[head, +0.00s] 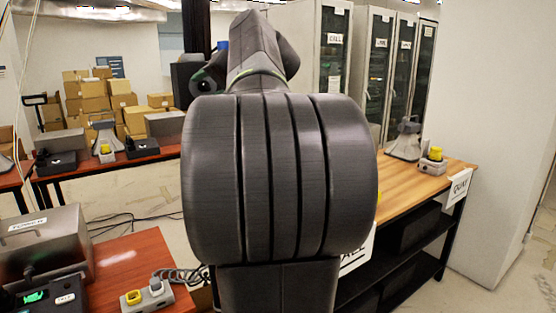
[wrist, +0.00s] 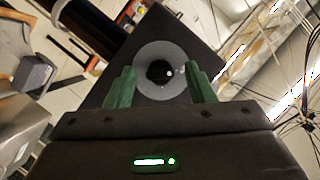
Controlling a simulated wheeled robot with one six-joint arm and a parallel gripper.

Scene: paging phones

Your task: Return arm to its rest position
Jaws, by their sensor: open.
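My arm rises folded up close in front of the head camera and fills the middle of the head view. In the wrist view my gripper (wrist: 160,82) shows its two green fingers standing well apart. Nothing is held between them. Behind the fingers is a dark square block with a grey ring around a dark, lens-like centre. I cannot tell whether it is part of my own body. In the head view the fingers cannot be made out clearly.
A wooden table (head: 425,178) with a grey horn speaker (head: 406,140) and a yellow-buttoned box (head: 433,160) stands right, before a white pillar (head: 492,130). A reddish table (head: 125,256) with a metal case (head: 45,240) is left. Stacked cartons (head: 92,96) and cabinets (head: 372,70) stand behind.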

